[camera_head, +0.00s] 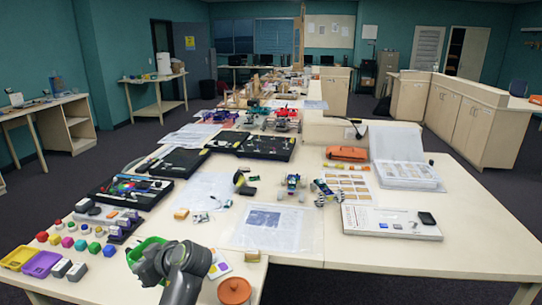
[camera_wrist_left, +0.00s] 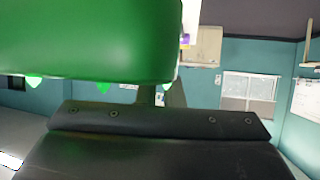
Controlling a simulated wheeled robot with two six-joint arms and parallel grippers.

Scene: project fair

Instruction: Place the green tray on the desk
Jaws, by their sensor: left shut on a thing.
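The green tray (camera_head: 137,251) is at the front left of the desk (camera_head: 200,233) in the head view, behind my left gripper, which hides part of it. My left gripper (camera_head: 150,259) is shut on the green tray. In the left wrist view the tray (camera_wrist_left: 90,45) fills the upper left, close against the dark gripper (camera_wrist_left: 158,97). I cannot tell whether the tray touches the desk. My right gripper is not in view.
A yellow tray (camera_head: 18,258) and a purple tray (camera_head: 42,264) lie at the left front, near several coloured blocks. An orange-brown round pot (camera_head: 234,291) stands right of my arm. Black cases (camera_head: 130,192) and a paper sheet (camera_head: 277,228) lie farther back.

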